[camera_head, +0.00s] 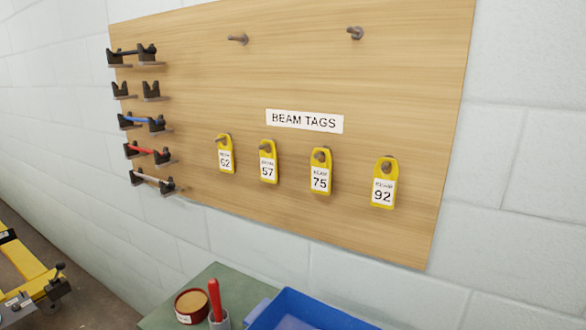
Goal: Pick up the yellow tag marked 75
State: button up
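The yellow tag marked 75 (320,180) hangs on a peg on the wooden board, under the white "BEAM TAGS" label (304,121). It has a white label with dark print and is third from the left in a row of yellow tags. To its left hang the tag marked 57 (268,170) and the one that seems marked 62 (226,161). To its right hangs the tag marked 92 (383,193). My gripper is not in view.
The wooden board (390,95) is fixed to a pale block wall. Bare pegs (355,33) stick out near its top, and dark brackets (140,121) line its left side. Below, a green table (164,315) holds a blue bin (300,308), a red-brown tin (190,303) and a cup with a red-handled tool (215,297).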

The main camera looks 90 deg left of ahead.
aim_at(320, 173)
jog(key=u, duration=0.5)
jog(key=i+l+u, duration=0.1)
jog(key=u, duration=0.4)
jog(key=l+u, duration=0.1)
jog(key=u, duration=0.4)
jog(key=i, duration=0.05)
